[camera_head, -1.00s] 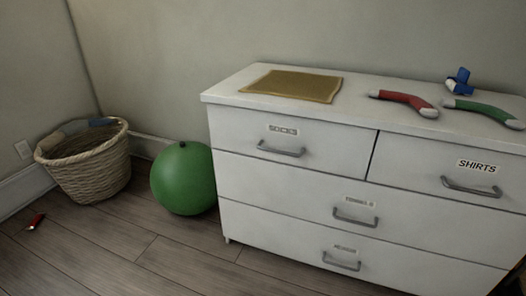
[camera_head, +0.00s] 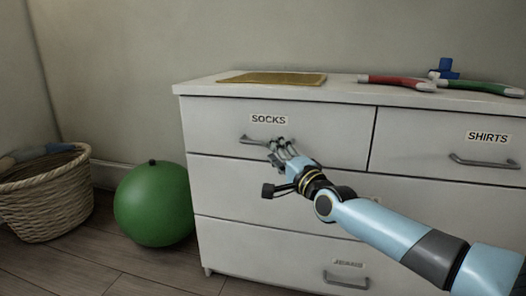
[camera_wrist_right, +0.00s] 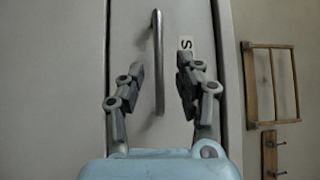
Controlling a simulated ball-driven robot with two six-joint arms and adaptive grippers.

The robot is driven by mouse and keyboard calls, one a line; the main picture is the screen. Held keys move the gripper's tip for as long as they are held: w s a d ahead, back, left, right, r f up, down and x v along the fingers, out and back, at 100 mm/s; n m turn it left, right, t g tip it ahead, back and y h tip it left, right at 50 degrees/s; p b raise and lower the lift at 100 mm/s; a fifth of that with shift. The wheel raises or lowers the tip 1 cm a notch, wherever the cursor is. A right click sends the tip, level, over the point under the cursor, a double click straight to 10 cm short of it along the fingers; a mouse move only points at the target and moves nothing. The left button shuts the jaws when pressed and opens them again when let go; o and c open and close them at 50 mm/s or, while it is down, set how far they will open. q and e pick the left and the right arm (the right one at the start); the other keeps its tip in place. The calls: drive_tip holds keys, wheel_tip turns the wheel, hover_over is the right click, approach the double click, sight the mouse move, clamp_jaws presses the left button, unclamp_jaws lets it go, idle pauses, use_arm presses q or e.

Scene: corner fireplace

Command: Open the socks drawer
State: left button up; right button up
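The socks drawer (camera_head: 210,116) is the top left drawer of a white dresser, with a SOCKS label, and it is closed flush. Its grey bar handle (camera_head: 254,140) also shows in the right wrist view (camera_wrist_right: 158,62), where it runs upright. My right gripper (camera_head: 280,148) is at the drawer front by the handle's right part. In the right wrist view my right gripper (camera_wrist_right: 158,78) is open, with one finger on each side of the handle and gaps to both. Whether the fingertips reach past the bar is unclear. My left gripper is not in view.
The shirts drawer (camera_head: 420,140) is to the right, closed. A tan mat (camera_head: 272,79), a red bent piece (camera_head: 392,82) and a green one (camera_head: 480,88) lie on the dresser top. A green ball (camera_head: 153,205) and wicker basket (camera_head: 45,200) stand on the floor left.

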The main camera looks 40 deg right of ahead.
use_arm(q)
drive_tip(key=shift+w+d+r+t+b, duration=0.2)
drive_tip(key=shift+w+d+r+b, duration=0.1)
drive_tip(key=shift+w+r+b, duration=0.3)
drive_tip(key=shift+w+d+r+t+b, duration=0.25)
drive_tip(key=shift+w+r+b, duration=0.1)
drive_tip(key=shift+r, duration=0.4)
use_arm(e)
drive_tip(key=shift+w+d+r, duration=0.1)
drive_tip(key=shift+w+r, duration=0.05)
drive_tip(key=shift+w, duration=1.3)
drive_tip(key=shift+w+d+r, duration=0.1)
drive_tip(key=shift+w, duration=1.3)
clamp_jaws()
